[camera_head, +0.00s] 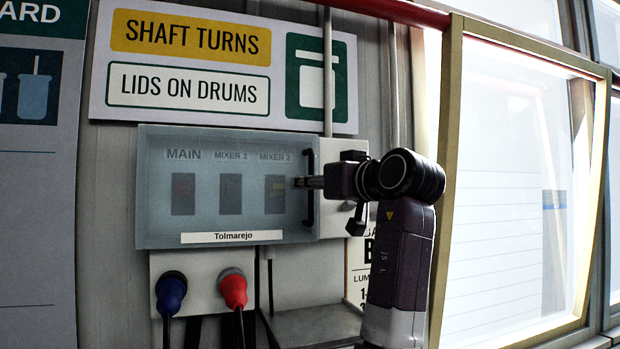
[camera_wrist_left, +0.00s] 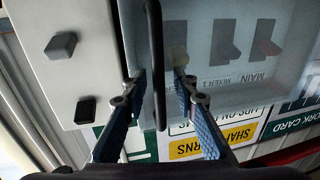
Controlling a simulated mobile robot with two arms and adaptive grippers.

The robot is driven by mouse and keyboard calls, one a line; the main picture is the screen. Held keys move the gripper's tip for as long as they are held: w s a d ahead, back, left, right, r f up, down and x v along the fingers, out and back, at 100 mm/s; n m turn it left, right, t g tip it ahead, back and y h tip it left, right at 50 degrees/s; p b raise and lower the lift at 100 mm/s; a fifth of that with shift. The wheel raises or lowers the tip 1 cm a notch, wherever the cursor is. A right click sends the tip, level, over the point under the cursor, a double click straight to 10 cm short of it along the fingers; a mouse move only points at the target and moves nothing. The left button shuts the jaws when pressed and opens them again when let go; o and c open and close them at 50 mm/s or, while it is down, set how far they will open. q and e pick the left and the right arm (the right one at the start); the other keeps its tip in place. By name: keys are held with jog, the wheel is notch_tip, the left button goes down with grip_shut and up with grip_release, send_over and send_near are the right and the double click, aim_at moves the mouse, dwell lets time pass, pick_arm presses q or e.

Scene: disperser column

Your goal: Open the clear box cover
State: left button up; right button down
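The clear box cover (camera_head: 218,215) is a bluish see-through panel lying shut over the switches labelled MAIN, MIXER 1 and MIXER 2. Its black vertical handle (camera_head: 310,212) is at the cover's right edge. My left gripper (camera_head: 307,182) is at the handle, about mid-height. In the left wrist view the handle (camera_wrist_left: 154,50) passes between the two blue-padded fingers of my left gripper (camera_wrist_left: 160,78). The fingers stand apart, one on each side, with visible gaps to the handle. The cover (camera_wrist_left: 225,90) also shows there. My right gripper is not in view.
Below the box are a blue plug (camera_head: 171,290) and a red plug (camera_head: 233,288) with hanging cables. A grey ledge (camera_head: 315,328) is at lower right. A yellow-framed window (camera_head: 510,190) stands right of my arm. A sign (camera_head: 190,85) is above the box.

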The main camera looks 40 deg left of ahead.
pick_arm(q)
jog(key=shift+d, duration=0.3)
jog(key=shift+c, duration=0.6)
jog(key=shift+a, duration=0.15)
grip_shut()
